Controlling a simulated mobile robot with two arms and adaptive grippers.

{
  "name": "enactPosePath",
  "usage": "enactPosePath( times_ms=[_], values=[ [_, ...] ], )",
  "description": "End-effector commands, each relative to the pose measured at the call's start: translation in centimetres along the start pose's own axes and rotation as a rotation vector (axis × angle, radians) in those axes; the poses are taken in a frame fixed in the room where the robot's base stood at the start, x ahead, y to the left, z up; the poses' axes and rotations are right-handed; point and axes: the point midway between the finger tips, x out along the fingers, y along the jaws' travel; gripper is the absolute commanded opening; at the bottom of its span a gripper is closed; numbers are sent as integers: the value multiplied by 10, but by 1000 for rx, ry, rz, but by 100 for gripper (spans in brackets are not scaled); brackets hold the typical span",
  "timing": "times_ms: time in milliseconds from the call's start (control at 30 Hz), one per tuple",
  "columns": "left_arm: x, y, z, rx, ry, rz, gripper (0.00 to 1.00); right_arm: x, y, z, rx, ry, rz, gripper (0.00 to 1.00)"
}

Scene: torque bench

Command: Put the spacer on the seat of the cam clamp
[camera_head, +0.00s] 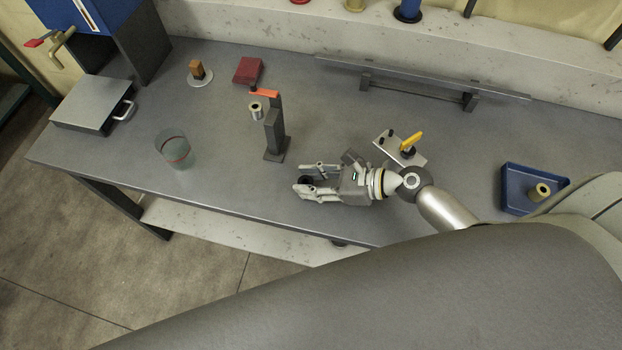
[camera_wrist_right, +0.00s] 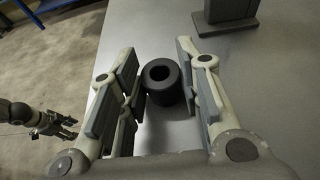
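A dark, thick-walled ring that looks like the spacer (camera_wrist_right: 164,82) stands on the bench between the fingers of my right gripper (camera_wrist_right: 156,75). In the head view that gripper (camera_head: 303,184) is low over the front of the bench, open around the ring. The ring lies close to the left finger in the wrist view; contact is not clear. The cam clamp (camera_head: 411,159) is a light plate with a yellow lever, behind and right of the gripper. Its seat is too small to make out. My left gripper (camera_wrist_right: 68,129) shows small in the wrist view, apparently open and empty.
A dark post stand with an orange arm (camera_head: 273,133) stands just left of the right gripper. A glass (camera_head: 173,150) is farther left. A blue tray (camera_head: 517,203) holding a tan cylinder (camera_head: 540,191) is at right. A rail (camera_head: 420,79) spans the back.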

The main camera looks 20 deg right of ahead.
Motion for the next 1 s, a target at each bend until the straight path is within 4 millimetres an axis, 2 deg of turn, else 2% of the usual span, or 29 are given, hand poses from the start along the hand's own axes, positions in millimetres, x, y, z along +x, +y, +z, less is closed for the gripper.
enactPosePath(
  times_ms=[33, 133, 533, 667, 1000],
  values=[
    [0, 0, 0, 0, 0, 0, 51, 0, 0, 0, 0, 0, 0, 41],
    [0, 0, 0, 0, -1, 1, 51, 0, 0, 0, 0, 0, 0, 53],
    [0, 2, 2, 1, -2, 2, 51, -5, 0, 1, 1, 3, 0, 53],
    [4, 2, 2, 1, -3, 2, 51, -24, 1, -1, 0, 5, 1, 53],
    [15, 3, 4, 1, -4, 3, 51, -92, 1, 0, 3, 5, 0, 53]
  ],
)
